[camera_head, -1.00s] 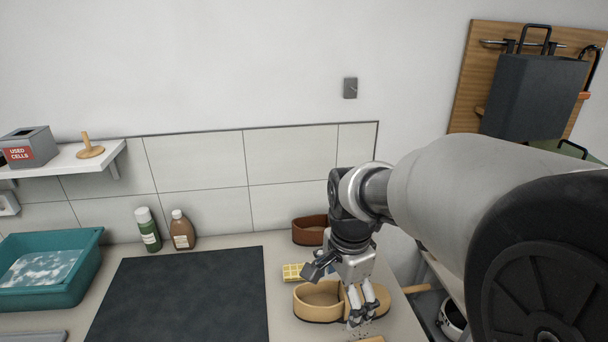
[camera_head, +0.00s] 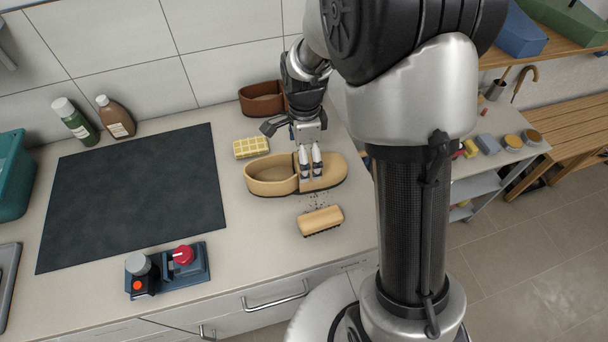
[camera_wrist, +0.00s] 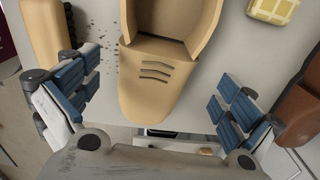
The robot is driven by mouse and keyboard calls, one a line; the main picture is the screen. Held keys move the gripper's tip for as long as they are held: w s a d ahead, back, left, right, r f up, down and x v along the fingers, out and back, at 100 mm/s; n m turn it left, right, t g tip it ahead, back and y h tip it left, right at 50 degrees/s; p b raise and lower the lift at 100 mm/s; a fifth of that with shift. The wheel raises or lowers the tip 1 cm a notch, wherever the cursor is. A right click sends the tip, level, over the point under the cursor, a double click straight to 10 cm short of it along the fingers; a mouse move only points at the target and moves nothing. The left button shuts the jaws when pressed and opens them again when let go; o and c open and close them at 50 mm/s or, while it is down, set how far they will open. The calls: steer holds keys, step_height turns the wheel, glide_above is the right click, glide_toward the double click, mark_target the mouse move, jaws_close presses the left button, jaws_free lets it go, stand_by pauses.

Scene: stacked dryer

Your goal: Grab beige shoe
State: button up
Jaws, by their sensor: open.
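The beige shoe (camera_head: 272,176) lies on the counter, its open heel part to the left and its closed toe to the right. In the wrist view the shoe (camera_wrist: 157,75) shows its toe with dark slits between my fingers. My gripper (camera_head: 311,170) points down at the toe half of the shoe. In the wrist view my gripper (camera_wrist: 160,95) is open, with blue-padded fingers spread on both sides of the toe and a gap on each side. Whether the fingertips reach down beside the shoe is hard to tell.
A brush (camera_head: 320,220) and dark crumbs lie in front of the shoe. A yellow sponge (camera_head: 251,147) and a brown shoe (camera_head: 262,98) are behind it. A dark mat (camera_head: 140,190) covers the counter to the left, with a device with a red knob (camera_head: 183,256) at its front.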

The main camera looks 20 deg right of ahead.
steer(key=f+b, duration=0.1)
steer(key=f, duration=0.2)
steer(key=f+b, duration=0.1)
steer(key=f, duration=0.2)
steer(key=shift+s+a, duration=0.1)
steer(key=shift+s, duration=0.1)
steer(key=shift+r, duration=0.1)
steer(key=shift+c, duration=0.4)
steer(key=c, duration=1.3)
